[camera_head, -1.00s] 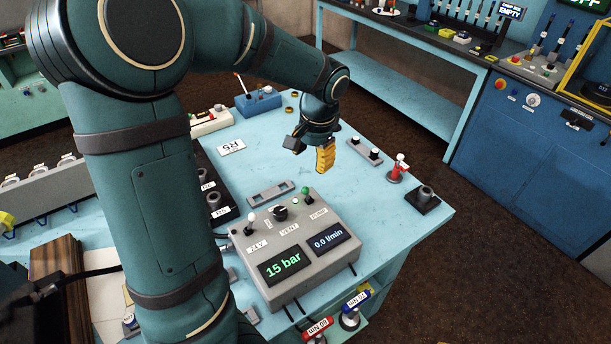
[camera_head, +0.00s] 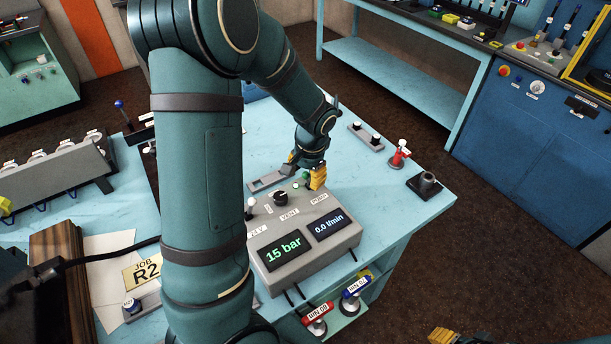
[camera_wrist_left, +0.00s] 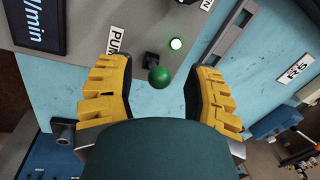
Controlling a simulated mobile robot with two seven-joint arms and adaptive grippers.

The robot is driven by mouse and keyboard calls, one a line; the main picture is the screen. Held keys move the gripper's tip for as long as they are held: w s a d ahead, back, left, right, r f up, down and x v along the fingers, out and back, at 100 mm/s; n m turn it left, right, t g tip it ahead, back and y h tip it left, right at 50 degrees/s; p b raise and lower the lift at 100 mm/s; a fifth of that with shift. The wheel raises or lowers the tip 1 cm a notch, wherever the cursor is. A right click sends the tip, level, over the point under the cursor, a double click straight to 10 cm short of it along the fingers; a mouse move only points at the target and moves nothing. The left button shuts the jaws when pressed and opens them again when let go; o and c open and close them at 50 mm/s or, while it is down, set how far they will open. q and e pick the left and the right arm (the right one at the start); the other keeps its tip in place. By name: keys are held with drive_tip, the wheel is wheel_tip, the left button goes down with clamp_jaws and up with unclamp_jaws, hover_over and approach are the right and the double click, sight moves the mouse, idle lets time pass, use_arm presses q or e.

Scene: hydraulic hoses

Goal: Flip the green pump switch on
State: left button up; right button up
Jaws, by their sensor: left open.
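The green pump switch (camera_wrist_left: 159,77) is a green ball on a short lever, beside the PUMP label (camera_wrist_left: 117,40) on the grey control box (camera_head: 285,262). In the wrist view the ball sits between the two yellow fingers of my left gripper (camera_wrist_left: 158,95), with clear space on both sides. In the head view my left gripper (camera_head: 304,172) is open at the back right of the box and partly covers the switch. A small green lamp (camera_wrist_left: 176,43) glows beside the lever. My right gripper (camera_head: 441,336) shows only as a yellow tip at the bottom edge.
The box displays read 15 bar (camera_head: 284,248) and 0.0 l/min (camera_head: 329,222). A white-tipped 24V switch (camera_head: 250,205) and a black VENT knob (camera_head: 281,198) stand left of the pump switch.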

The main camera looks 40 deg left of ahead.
use_arm(q)
drive_tip(key=shift+f, duration=0.4)
drive_tip(key=shift+o, duration=0.2)
clamp_jaws()
drive_tip(key=shift+s+a+f+t+b, duration=0.1)
drive_tip(key=shift+s+f+t+b, duration=0.15)
drive_tip(key=shift+t+b, duration=0.65)
drive_tip(key=shift+s+r+b, duration=0.1)
drive_tip(key=shift+b, duration=0.45)
drive_tip(key=shift+h, duration=0.3)
drive_tip(key=shift+c, duration=0.2)
unclamp_jaws()
